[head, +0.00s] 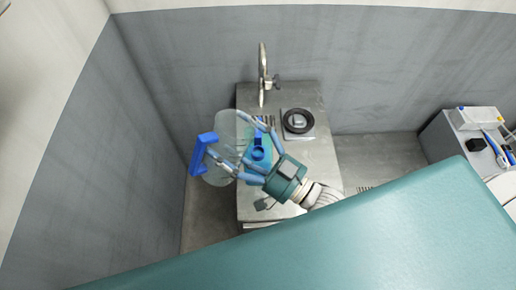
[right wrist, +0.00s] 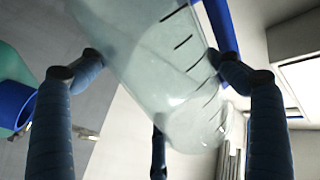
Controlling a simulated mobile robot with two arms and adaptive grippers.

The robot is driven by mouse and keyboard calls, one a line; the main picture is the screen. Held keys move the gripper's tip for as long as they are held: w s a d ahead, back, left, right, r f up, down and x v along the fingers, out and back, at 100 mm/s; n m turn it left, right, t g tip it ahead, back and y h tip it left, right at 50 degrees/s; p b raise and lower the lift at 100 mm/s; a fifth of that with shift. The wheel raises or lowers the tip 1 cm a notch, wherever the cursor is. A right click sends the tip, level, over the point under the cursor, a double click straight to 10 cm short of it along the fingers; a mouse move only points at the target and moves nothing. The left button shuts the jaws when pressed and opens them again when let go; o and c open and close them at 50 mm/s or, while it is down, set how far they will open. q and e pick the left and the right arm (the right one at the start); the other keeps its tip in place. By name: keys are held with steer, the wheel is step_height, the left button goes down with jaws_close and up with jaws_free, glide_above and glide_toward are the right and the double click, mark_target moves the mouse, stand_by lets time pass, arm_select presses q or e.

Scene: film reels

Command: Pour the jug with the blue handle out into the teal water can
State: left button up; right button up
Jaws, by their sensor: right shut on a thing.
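The jug is clear and pale, with a blue handle (head: 203,152) on its left side in the head view. My right gripper (head: 226,140) is shut on the clear jug body (head: 222,130), above the left edge of the counter. In the right wrist view the jug (right wrist: 150,60) has dark measuring marks and sits between the fingers. It looks tilted; its mouth and contents are not clear. The teal water can (head: 262,173) stands on the counter with a blue round opening, partly behind my fingers. It also shows at the left of the right wrist view (right wrist: 8,75). My left gripper is out of view.
The steel counter (head: 310,165) has a tap (head: 263,75) at the back and a black ring-shaped item (head: 298,121) to the right of the can. Grey walls stand behind and left. A grey cabinet (head: 447,145) with small items is at the right.

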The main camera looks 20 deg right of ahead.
mark_target(227, 122)
steer(key=shift+r, duration=0.1)
steer(key=shift+w+d+r+n+g+p, duration=0.1)
steer(key=shift+d+r+n+g+p, duration=0.3)
steer(key=shift+n+p, duration=0.55)
steer(key=shift+w+d+r+n+g+p, duration=0.15)
steer(key=shift+r+n+p, duration=0.35)
steer(key=shift+p, duration=0.85)
steer(key=shift+d+r+n+g, duration=0.25)
steer(key=shift+d+r+n, duration=0.1)
steer(key=shift+n, duration=0.3)
steer(key=shift+w+d+r+n+h, duration=0.1)
steer(key=shift+d+r+n+h, duration=0.2)
steer(key=shift+n, duration=0.3)
steer(key=shift+a, duration=0.1)
